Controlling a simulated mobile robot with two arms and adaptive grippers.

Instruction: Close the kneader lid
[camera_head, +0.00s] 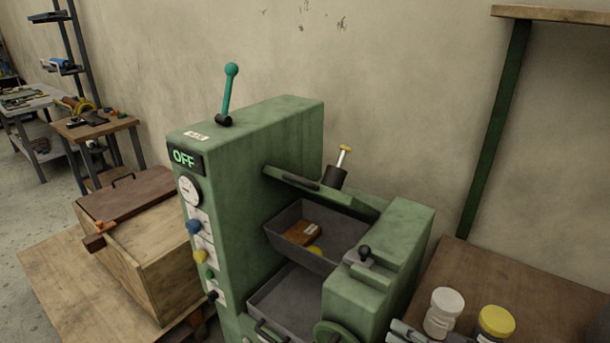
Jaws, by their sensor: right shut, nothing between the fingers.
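The kneader (250,150) is a green machine whose display reads OFF. Its grey chamber (285,238) is open at the top and shows a brown block (303,230) and a small yellow piece (314,250) inside. A green panel with a dark handle, seemingly the lid (345,199), stands up behind the chamber, seen nearly edge-on. My right gripper (403,332) shows only in part at the bottom edge, beside the front right of the kneader. It is shut and empty, apart from the lid. My left gripper is out of view.
A teal lever (229,92) stands on top of the kneader. A grey tray (290,300) lies below the chamber. A white jar (443,312) and a yellow-lidded jar (495,325) stand right of my gripper. A wooden box (150,255) stands at left.

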